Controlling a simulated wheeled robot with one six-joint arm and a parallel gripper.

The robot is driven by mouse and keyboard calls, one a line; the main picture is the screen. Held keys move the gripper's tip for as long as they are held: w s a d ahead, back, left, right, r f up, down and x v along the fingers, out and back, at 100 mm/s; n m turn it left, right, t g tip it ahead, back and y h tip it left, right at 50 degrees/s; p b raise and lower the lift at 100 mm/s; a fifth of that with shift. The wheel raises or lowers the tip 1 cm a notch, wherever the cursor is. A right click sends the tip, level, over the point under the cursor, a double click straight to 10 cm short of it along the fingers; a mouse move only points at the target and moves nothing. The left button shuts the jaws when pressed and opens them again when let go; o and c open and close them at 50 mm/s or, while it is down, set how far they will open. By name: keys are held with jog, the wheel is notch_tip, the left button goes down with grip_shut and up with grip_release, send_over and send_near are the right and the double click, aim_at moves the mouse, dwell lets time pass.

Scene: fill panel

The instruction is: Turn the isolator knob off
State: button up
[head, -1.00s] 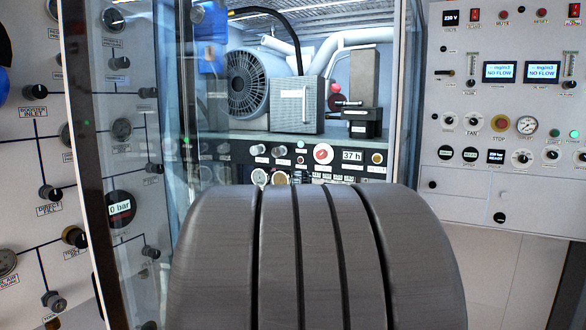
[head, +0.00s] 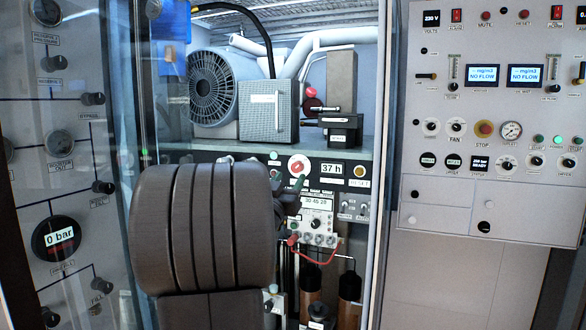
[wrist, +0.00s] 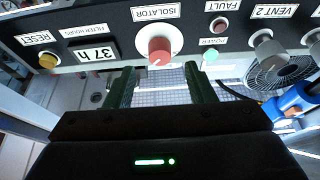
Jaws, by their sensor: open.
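The isolator knob (wrist: 159,50) is red on a round white plate, under the label ISOLATOR, which shows upside down in the wrist view. In the head view the knob (head: 299,168) sits on the dark strip below the fan shelf, left of the 37 h display. My gripper (wrist: 159,72) is open, with its two dark green fingers apart and nothing between them. The fingers point at the knob, one to each side of its line, and appear short of it. In the head view my arm hides most of the gripper.
A yellow reset button (wrist: 48,61) and the hour display (wrist: 97,53) flank the knob on one side. A green power lamp (wrist: 211,57), a red fault lamp (wrist: 220,25) and the vent 2 knob (wrist: 268,47) are on the other. A glass door (head: 90,200) stands at left.

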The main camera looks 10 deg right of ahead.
aim_at(296, 168)
jog(key=shift+p+x, duration=0.4)
jog(key=shift+x, duration=1.95)
jog(key=c, duration=1)
